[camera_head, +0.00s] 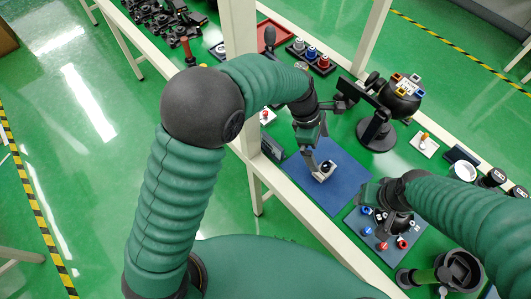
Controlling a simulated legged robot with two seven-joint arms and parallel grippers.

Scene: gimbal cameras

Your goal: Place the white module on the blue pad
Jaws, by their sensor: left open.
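The white module (326,171), small with a dark round spot, appears to rest on the blue pad (341,193) near its middle. My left gripper (317,168) points down at the module from above. It is open, with its fingertips right at the module's left side; I cannot tell if they touch it. My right gripper (371,193) is near the right edge of the blue pad, above another mat. Its fingers are too small and dark to tell if they are open.
A blue-grey mat (360,222) with several red and blue knobs lies right of the pad. A black stand (377,132), a white card with an orange part (425,143) and a white cup (463,172) stand behind.

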